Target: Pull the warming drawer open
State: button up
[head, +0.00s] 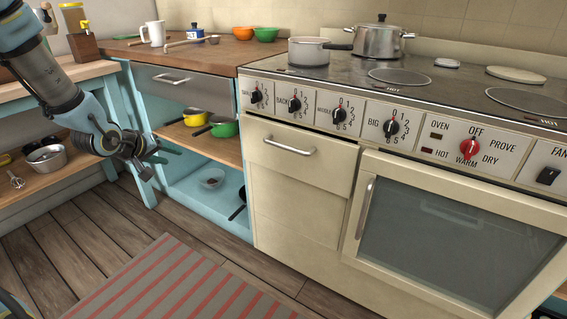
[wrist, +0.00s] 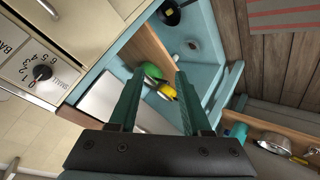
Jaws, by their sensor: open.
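The cream drawer (head: 298,165) with a metal bar handle (head: 290,146) is in the stove's left front, below the knobs, and looks shut. No label names it as the warming drawer. In the wrist view, part of this cream front (wrist: 80,30) and its handle (wrist: 47,7) show at the top left. My gripper (head: 150,160) is at the left in the head view, in front of the blue shelf unit and well left of the handle. In the wrist view its two green fingers (wrist: 158,80) are apart with nothing held between them.
The blue shelf unit (head: 185,188) stands between my gripper and the drawer, with a yellow pot (head: 194,117) and a green pot (head: 223,127) on its shelf. The oven door (head: 440,235) is right of the drawer. The floor in front holds a striped rug (head: 165,285).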

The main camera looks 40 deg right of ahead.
jog(key=s+d+f+g+h+b, duration=0.1)
jog(key=s+d+f+h+b, duration=0.15)
jog(key=d, duration=0.35)
jog(key=s+d+f+g+h+b, duration=0.1)
jog(key=d+f+h, duration=0.2)
jog(key=d, duration=0.3)
jog(key=g+h+b, duration=0.3)
jog(key=g+h, duration=0.3)
send_near(283, 148)
jog(key=shift+n, duration=0.4)
jog(key=x, duration=1)
jog(key=shift+d+p, duration=0.3)
jog(key=shift+d, duration=0.1)
grip_shut()
